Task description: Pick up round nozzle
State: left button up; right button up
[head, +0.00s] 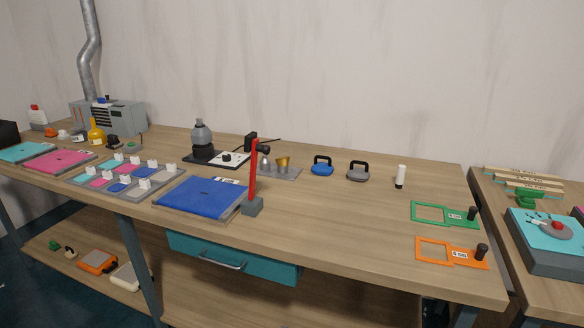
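A small grey holder plate (292,174) lies toward the back of the long wooden table, right of the red upright lever. On it stand a gold, cup-shaped piece (283,162) and a silver-grey piece (264,163) partly behind the lever. These look like nozzles, but they are too small here to tell which one is round. Neither of my grippers is in view.
A red lever (254,167) rises beside a blue sheet (202,194) in front of the holder. A blue handled block (322,166) and a grey one (358,171) stand to the right. The table's right front is partly clear around green (429,212) and orange (433,250) frames.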

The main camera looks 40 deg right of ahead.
aim_at(265, 162)
jog(key=i+j+z, duration=0.2)
jog(key=z, duration=0.3)
jog(key=i+j+z, duration=0.35)
jog(key=z, duration=0.15)
